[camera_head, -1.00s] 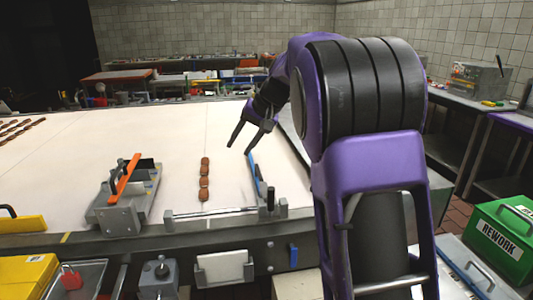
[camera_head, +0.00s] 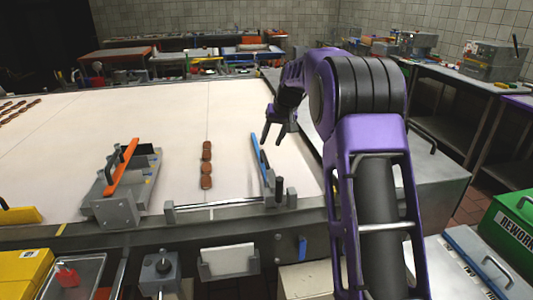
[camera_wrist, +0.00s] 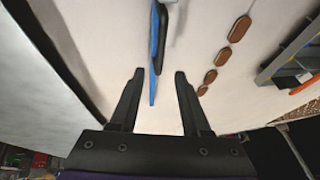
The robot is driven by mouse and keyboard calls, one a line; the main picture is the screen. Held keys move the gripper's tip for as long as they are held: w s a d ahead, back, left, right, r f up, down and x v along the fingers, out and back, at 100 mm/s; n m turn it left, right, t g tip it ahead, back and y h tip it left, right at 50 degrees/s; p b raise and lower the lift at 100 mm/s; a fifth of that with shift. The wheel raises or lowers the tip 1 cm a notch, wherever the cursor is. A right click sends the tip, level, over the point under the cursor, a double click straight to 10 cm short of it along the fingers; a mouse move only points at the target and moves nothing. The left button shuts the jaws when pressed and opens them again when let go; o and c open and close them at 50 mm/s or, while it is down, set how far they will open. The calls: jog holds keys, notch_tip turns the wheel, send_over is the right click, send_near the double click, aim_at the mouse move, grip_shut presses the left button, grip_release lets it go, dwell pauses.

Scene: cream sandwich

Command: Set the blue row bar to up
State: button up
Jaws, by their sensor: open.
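The blue row bar (camera_head: 258,155) lies low along the white table top, running away from its grey pivot bracket (camera_head: 274,191) at the front edge. In the wrist view the blue bar (camera_wrist: 154,55) shows as a narrow strip, its far end between the directions of the two fingers. My gripper (camera_head: 272,142) is open and empty near the far end of the bar. In the wrist view my gripper (camera_wrist: 157,75) has its black fingers spread, with the bar closer to the left finger. I cannot tell how high the fingers are above it.
A row of brown cookies (camera_head: 206,165) lies left of the bar. A grey device with an orange bar (camera_head: 122,168) stands further left. A steel rod (camera_head: 220,204) runs along the front edge. The table between bar and cookies is clear.

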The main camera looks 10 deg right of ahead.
jog(key=x, duration=0.6)
jog(key=shift+w+f, duration=0.15)
jog(key=shift+f, duration=0.25)
grip_shut()
dwell(1.0)
